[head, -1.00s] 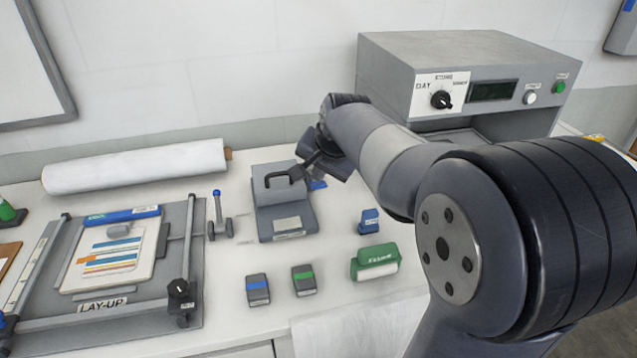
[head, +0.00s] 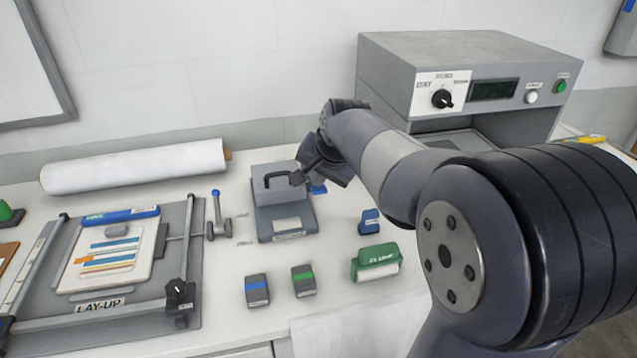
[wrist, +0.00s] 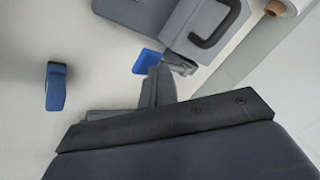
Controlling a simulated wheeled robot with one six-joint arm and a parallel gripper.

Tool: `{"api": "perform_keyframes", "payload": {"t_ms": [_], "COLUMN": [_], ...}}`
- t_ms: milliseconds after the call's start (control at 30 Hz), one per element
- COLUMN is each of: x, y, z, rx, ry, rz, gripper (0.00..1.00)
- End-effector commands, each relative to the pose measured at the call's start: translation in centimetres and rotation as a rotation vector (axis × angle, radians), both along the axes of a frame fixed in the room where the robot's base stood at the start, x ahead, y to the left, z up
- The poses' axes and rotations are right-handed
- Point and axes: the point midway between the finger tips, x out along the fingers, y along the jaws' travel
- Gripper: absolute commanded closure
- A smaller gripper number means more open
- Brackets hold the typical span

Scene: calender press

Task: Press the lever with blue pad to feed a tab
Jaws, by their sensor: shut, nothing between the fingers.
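The grey dispenser box (head: 285,222) with a dark handle stands on the bench; it also shows at the top of the wrist view (wrist: 140,12). The lever's blue pad (head: 319,190) sticks out at the box's right side, partly hidden by my gripper (head: 311,180) in the head view. In the wrist view the blue pad (wrist: 146,62) lies right beside the tips of my gripper (wrist: 165,72). My gripper is shut and empty. I cannot tell whether the fingertips touch the pad. No tab is clearly visible at the box.
A small blue-topped block (head: 369,221), a green roller-like item (head: 375,262) and two small grey blocks stand in front. A blue-knobbed lever stand (head: 217,215) and the lay-up board (head: 95,310) are left. The grey press (head: 440,75) stands behind right.

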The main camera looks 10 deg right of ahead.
Motion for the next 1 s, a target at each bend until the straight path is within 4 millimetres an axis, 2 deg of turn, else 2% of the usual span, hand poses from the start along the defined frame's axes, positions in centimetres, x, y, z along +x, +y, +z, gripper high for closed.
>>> {"api": "perform_keyframes", "payload": {"t_ms": [1000], "x": [-0.30], "y": [0.00], "z": [-1.06], "rx": [0.000], "ry": [0.001], "rz": [0.000], "gripper": [1.00]}}
